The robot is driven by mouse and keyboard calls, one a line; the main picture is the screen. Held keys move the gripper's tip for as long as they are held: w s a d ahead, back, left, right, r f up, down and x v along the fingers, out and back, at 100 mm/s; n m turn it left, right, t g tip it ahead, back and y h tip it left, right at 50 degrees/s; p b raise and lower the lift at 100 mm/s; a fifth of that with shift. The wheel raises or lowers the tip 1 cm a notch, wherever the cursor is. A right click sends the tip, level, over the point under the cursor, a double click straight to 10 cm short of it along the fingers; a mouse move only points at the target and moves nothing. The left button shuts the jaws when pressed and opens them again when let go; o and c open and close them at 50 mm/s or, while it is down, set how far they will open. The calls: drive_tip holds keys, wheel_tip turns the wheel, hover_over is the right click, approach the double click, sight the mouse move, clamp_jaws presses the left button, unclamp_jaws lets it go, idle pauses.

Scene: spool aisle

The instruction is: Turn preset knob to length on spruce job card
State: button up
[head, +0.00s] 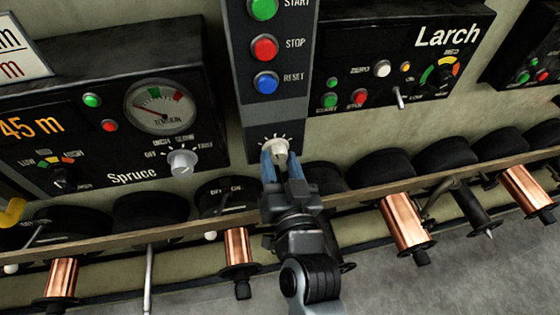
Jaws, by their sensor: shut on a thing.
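My gripper (276,156) reaches up to the bottom of a grey control column, its blue fingers shut on a cream knob (278,145). White scale marks fan out above this knob; its pointer and any numbers are too small or hidden to read. The Spruce panel (120,140) is at the left, with an orange display (32,128) reading "45 m", cut off at the left. A white card (18,50) at the top left edge shows only a black "m" and a red "m"; its numbers are out of view.
The column carries green START (264,8), red STOP (264,48) and blue RESET (265,83) buttons just above my gripper. The Larch panel (400,60) stands at the right. Copper spools (402,222) and a rail run below, on both sides of my arm.

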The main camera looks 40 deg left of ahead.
drive_tip(key=shift+m, duration=1.2)
drive_tip(key=o, duration=1.1)
drive_tip(key=shift+c, duration=0.2)
drive_tip(key=b+v, duration=0.2)
drive_tip(key=v, duration=0.6)
